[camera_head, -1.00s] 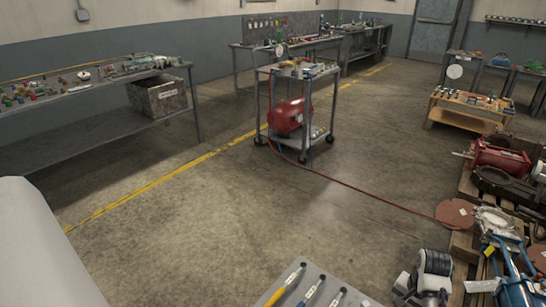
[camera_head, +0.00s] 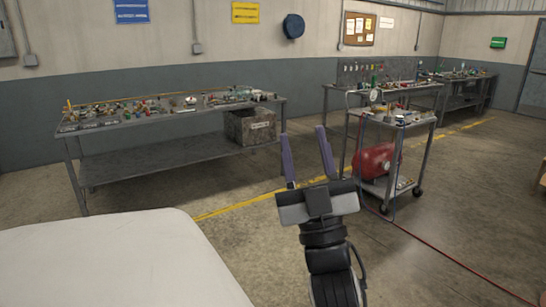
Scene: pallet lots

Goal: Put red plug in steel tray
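My gripper (camera_head: 305,150) is raised in the middle of the head view, its two purple fingers apart with nothing between them. It is open and well short of the benches. A long grey workbench (camera_head: 150,122) at the left carries many small coloured parts, too small to tell apart. I cannot make out a red plug or a steel tray for certain among them.
A wheeled cart (camera_head: 392,119) with a red tank (camera_head: 375,161) stands right of my gripper. A red hose (camera_head: 455,262) trails over the floor. A grey box (camera_head: 252,127) sits under the long bench. Another bench (camera_head: 470,80) is at the back right. Floor between is clear.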

